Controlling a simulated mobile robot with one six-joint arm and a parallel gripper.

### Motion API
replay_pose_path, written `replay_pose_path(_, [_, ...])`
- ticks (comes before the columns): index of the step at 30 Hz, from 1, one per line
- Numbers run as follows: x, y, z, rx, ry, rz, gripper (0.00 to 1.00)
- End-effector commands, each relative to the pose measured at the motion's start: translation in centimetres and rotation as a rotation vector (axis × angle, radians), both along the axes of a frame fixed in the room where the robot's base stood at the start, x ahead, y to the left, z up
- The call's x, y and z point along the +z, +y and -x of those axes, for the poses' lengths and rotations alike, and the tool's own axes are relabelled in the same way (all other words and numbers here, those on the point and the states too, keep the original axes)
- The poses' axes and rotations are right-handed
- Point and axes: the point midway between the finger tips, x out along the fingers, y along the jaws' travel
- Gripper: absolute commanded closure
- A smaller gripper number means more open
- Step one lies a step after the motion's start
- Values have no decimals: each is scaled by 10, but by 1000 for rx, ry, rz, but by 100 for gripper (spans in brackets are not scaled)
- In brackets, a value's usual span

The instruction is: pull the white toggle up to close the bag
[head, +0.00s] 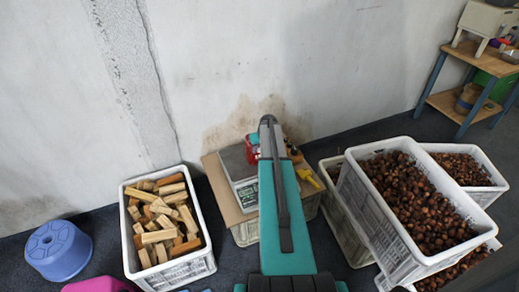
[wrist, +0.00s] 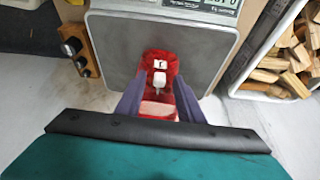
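The red bag (wrist: 152,62) is on the scale's metal plate (wrist: 112,50) in the wrist view. A small white toggle (wrist: 159,79) shows on it, below a white patch with a dark mark. My gripper (wrist: 160,88) is open, with one grey-purple finger on each side of the bag and toggle. A gap shows between the fingers; whether either touches the bag I cannot tell. In the head view the red bag (head: 252,148) shows beside my arm, which hides part of it. My fingers are hidden there.
The scale (head: 245,192) stands on a cardboard-topped crate near the wall. A crate of wood blocks (head: 130,250) stands left, with a blue stool (head: 58,250) beyond it. Crates of chestnuts (head: 350,205) stand right. A wooden block with dark knobs (wrist: 80,50) is beside the scale.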

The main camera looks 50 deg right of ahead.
Motion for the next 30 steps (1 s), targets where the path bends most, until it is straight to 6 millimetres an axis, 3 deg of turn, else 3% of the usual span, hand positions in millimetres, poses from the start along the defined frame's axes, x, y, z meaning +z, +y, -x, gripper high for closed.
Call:
replay_pose_path(11, [-3,0,-1,0,0,0,66])
replay_pose_path(17, [-3,0,-1,0,0,0,99])
replay_pose_path(30, [1,0,-1,1,-1,1,100])
